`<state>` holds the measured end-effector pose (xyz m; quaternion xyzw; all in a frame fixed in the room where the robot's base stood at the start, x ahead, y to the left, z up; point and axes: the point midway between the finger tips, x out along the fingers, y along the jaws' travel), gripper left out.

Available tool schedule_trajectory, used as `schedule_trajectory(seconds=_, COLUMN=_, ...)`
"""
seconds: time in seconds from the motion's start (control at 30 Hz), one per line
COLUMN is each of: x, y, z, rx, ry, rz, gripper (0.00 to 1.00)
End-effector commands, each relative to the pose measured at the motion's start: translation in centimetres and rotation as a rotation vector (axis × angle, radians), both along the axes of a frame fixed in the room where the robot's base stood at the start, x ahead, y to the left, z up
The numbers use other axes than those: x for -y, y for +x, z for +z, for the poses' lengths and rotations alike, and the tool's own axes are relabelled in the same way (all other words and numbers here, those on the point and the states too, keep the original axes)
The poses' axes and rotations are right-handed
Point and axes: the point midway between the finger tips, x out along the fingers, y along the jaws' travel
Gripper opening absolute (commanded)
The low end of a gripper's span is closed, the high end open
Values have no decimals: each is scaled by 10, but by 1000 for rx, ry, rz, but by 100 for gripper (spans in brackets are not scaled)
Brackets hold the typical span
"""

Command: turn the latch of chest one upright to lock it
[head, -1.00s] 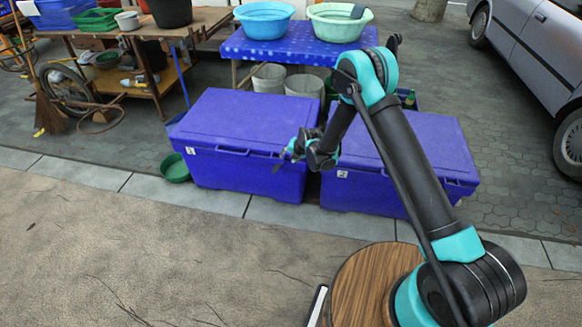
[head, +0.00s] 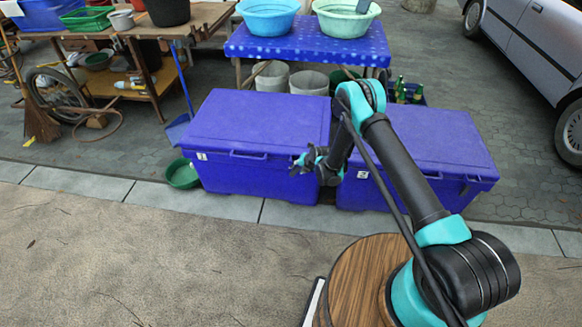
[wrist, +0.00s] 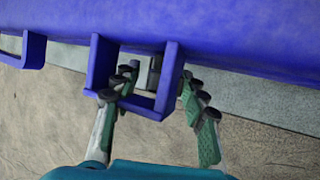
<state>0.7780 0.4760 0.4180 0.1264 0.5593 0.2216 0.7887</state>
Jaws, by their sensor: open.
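Chest one (head: 250,178) is the blue lidded chest on the left, marked 1, with its lid shut. My gripper (head: 298,165) is at its front face near the right end, just below the lid edge. In the wrist view a blue U-shaped part (wrist: 145,103), which looks like the latch, juts out from the chest. My open gripper (wrist: 160,95) has its right finger outside this part's right side. Its left finger overlaps the part's lower left in the picture. I cannot tell whether either finger touches it. A small dark grey piece (wrist: 155,65) shows behind it.
Chest two (head: 430,145), also blue and shut, stands close on the right behind my arm. A green bowl (head: 182,174) lies left of chest one. A blue-covered table (head: 310,45) with basins stands behind. Another blue loop (wrist: 22,48) juts out at left. The pavement in front is clear.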

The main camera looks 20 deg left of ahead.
Motion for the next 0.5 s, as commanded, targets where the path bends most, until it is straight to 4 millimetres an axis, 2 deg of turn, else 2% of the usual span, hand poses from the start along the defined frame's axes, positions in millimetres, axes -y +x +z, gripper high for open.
schedule_trajectory(seconds=0.4, x=4, y=1, z=-6, rx=-1, ry=1, rz=1, gripper=43)
schedule_trajectory(seconds=0.5, x=4, y=1, z=-6, rx=-1, ry=1, rz=1, gripper=31)
